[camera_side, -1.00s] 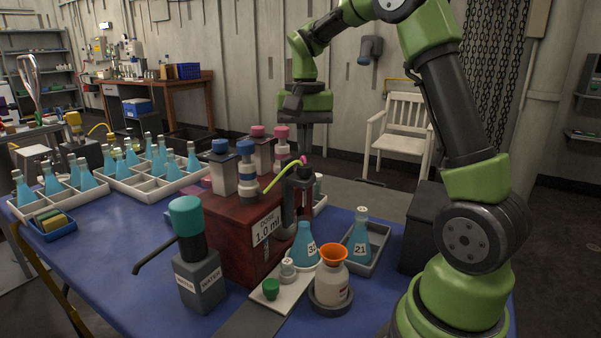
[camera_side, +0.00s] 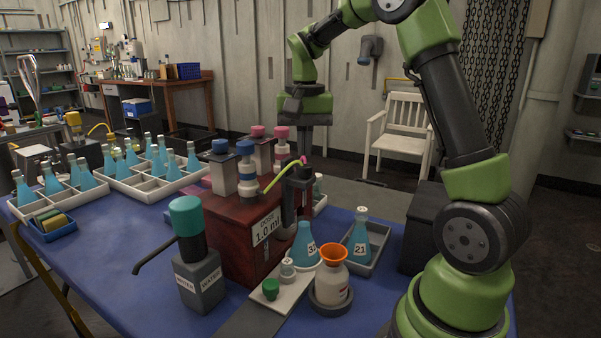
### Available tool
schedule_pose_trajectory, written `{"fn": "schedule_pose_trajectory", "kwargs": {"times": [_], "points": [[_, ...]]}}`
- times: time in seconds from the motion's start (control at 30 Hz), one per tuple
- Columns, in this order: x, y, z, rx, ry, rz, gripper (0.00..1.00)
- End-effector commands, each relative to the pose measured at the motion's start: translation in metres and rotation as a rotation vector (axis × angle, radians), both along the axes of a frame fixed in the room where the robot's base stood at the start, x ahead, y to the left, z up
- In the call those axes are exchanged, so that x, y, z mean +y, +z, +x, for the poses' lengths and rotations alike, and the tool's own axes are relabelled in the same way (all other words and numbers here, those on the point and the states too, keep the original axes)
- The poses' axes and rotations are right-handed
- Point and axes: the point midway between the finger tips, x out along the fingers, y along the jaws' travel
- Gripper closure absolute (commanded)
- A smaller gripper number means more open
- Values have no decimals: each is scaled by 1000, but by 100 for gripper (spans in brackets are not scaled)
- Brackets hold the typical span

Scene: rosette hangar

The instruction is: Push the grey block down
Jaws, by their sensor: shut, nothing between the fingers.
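The dark grey block (camera_side: 299,177) sits at the upper front right of the dark red dispenser box (camera_side: 228,236), which is labelled 1.0 ml. A yellow-green tube with a pink end runs to the block's top. A flask of blue liquid (camera_side: 305,245), marked with a number, stands below the block. My gripper (camera_side: 310,150) points down over the block area, behind the blue- and pink-capped bottles. Its fingers are shut and empty. The fingertips are small and dark, and I cannot tell whether they touch the block.
A flask marked 21 (camera_side: 360,243) stands in a grey tray to the right. An orange-funnelled white bottle (camera_side: 332,280) and a teal-capped water bottle (camera_side: 197,265) stand in front. White racks of blue flasks (camera_side: 120,188) lie at left.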

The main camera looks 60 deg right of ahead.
Motion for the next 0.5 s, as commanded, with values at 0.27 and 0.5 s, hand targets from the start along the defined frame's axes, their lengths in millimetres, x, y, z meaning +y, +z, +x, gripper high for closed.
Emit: {"fn": "schedule_pose_trajectory", "kwargs": {"times": [0.27,0.5], "points": [[0,-15,0,3,0,2,100],[0,-27,-1,3,0,2,100]]}}
